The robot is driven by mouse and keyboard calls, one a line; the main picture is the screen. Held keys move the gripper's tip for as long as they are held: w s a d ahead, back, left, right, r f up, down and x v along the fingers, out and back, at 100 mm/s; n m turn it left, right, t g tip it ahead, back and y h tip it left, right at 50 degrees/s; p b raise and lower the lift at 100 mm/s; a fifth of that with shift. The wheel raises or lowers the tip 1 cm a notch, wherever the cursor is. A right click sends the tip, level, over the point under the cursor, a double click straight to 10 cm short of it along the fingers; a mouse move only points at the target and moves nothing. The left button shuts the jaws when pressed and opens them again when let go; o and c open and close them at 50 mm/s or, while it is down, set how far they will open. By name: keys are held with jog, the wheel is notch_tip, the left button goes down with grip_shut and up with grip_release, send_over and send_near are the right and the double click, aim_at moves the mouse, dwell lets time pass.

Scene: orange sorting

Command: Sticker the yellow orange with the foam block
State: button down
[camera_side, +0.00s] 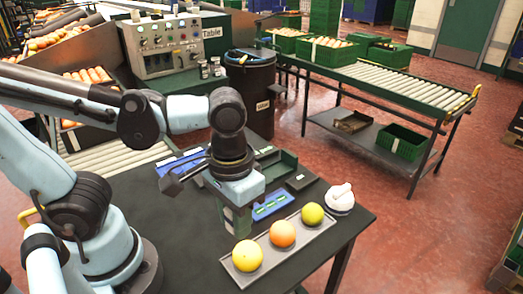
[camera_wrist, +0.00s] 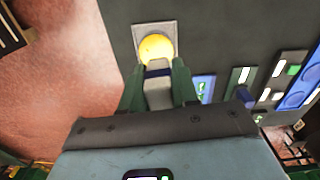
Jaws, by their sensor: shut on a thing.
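The yellow orange (camera_side: 247,257) sits at the near end of a grey tray (camera_side: 265,250). It also shows in the wrist view (camera_wrist: 156,46), just beyond the fingertips. An orange one (camera_side: 282,234) and a yellow-green one (camera_side: 312,213) sit in the same tray. My gripper (camera_side: 237,222) points down over the dark table, behind and left of the yellow orange. In the wrist view my gripper (camera_wrist: 158,92) is shut on the pale foam block (camera_wrist: 157,68), which has a dark blue band. The block's tip overlaps the yellow orange's lower edge; I cannot tell whether they touch.
A blue plate with green stickers (camera_side: 271,206) lies right of my gripper. A white rounded device (camera_side: 340,197) stands beyond the tray's far end. A small dark box (camera_side: 300,180) and a green-walled tray (camera_side: 276,166) lie behind. The table's front edge is close to the tray.

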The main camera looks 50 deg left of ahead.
jog(key=w+a+n, duration=0.3)
jog(key=w, duration=0.3)
jog(key=n, duration=0.2)
send_over(260, 211)
notch_tip(260, 211, down, 3)
jog(key=shift+f, duration=2.95)
jog(key=shift+f, duration=0.55)
notch_tip(260, 211, up, 7)
dwell(0.3)
